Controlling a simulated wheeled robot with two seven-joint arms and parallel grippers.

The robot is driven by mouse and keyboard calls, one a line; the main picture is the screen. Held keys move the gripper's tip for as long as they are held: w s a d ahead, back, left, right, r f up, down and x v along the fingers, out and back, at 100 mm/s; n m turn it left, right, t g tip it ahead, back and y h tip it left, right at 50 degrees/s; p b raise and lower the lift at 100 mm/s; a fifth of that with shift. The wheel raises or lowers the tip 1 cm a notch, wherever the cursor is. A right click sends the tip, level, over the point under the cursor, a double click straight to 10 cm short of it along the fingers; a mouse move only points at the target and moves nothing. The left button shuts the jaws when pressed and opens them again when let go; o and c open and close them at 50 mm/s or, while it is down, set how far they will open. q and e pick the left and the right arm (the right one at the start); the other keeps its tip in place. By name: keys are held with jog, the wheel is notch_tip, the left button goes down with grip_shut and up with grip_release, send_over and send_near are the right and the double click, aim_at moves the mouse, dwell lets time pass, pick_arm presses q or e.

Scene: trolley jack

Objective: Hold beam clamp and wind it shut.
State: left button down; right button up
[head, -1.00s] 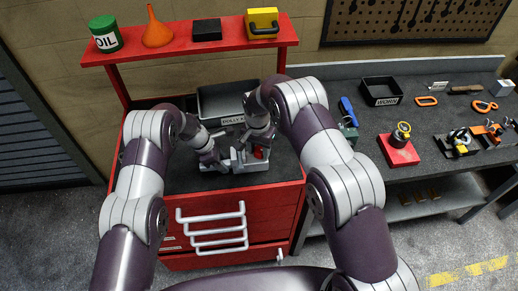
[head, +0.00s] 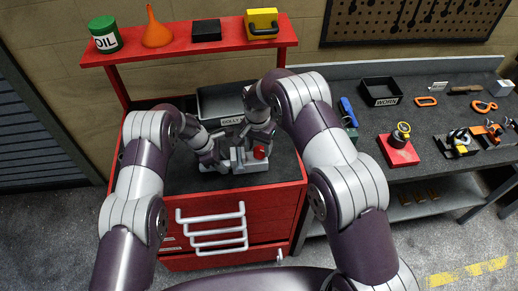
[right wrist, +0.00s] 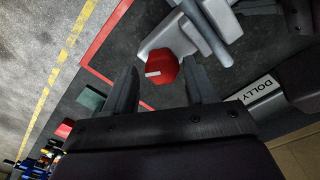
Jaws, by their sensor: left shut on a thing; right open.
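The beam clamp (head: 238,166) is a grey metal piece with a red knob (head: 260,152) at its right end. It is on the dark top of the red cabinet; the head view does not show clearly whether it rests there or is held just above. My left gripper (head: 222,165) is shut on its left part; the fingertips are partly hidden. My right gripper (head: 262,142) is open just behind the knob. In the right wrist view the red knob (right wrist: 163,80) appears between the two open fingers (right wrist: 161,72), with a gap on each side. I see no finger contact.
A grey bin labelled DOLLY (head: 222,102) stands behind the clamp. A red shelf (head: 180,47) with an oil can, a funnel and boxes is above. The bench (head: 365,125) at right holds a WORN tray (head: 381,91), a red block (head: 398,150) and several tools.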

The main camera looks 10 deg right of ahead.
aim_at(258, 152)
pick_arm(q)
jog(key=shift+s+f, duration=0.15)
pick_arm(e)
notch_tip(258, 152, up, 10)
jog(key=shift+a+f, duration=0.1)
pick_arm(q)
jog(key=c, duration=0.8)
grip_release()
jog(key=shift+o, duration=0.6)
jog(key=shift+w, duration=0.2)
